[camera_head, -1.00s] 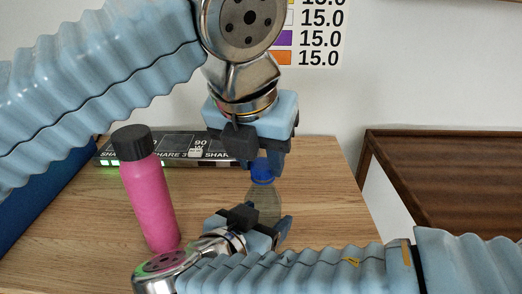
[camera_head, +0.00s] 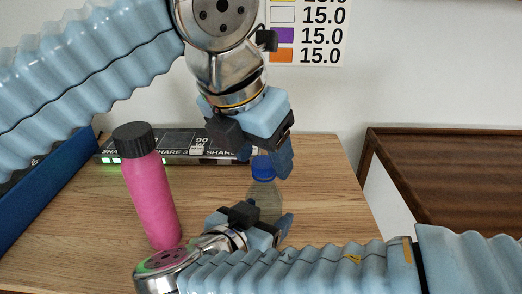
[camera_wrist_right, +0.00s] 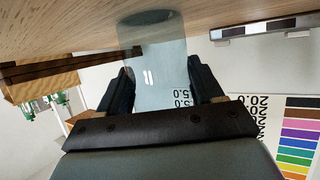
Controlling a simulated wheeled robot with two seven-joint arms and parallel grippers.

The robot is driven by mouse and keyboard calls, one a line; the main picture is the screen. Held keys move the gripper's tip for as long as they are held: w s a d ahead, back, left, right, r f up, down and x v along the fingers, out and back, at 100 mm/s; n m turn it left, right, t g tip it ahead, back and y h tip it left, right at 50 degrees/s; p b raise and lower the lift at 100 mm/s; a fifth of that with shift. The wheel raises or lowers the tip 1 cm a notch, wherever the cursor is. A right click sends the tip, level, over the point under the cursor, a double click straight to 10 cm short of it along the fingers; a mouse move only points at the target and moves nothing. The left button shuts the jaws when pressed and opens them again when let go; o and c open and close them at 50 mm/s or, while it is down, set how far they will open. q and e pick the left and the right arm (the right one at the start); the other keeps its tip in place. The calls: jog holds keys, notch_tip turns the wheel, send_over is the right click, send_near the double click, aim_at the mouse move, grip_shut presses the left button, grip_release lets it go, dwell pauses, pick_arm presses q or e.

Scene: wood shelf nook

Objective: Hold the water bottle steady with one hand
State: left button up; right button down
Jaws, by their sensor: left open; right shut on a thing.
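The water bottle (camera_head: 265,200) is clear with a blue cap (camera_head: 263,168) and stands upright on the wooden table. My right gripper (camera_head: 268,228) is shut on its lower body. In the right wrist view the clear bottle (camera_wrist_right: 158,70) sits between the two dark fingers of the right gripper (camera_wrist_right: 160,95). My left gripper (camera_head: 268,164) is open above, its fingers around or just in front of the cap; I cannot tell whether they touch it. The bottle's lower part is partly hidden by the right gripper in the head view.
A pink bottle with a black lid (camera_head: 150,195) stands to the left on the table (camera_head: 325,190). A dark labelled strip (camera_head: 185,145) lies along the back. A brown wooden bench (camera_head: 450,180) is at the right. The table's right side is clear.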

pick_arm(q)
jog(key=shift+r, duration=2.25)
jog(key=o, duration=0.6)
jog(key=shift+s+r, duration=0.1)
jog(key=shift+r, duration=0.2)
jog(key=s+a+r, duration=0.1)
jog(key=s+a, duration=0.1)
jog(key=s, duration=0.1)
jog(key=s+a+r, duration=0.1)
jog(key=s+a, duration=0.2)
jog(key=s, duration=0.1)
jog(key=s+a+r, duration=0.2)
jog(key=s+a, duration=0.1)
jog(key=s, duration=0.1)
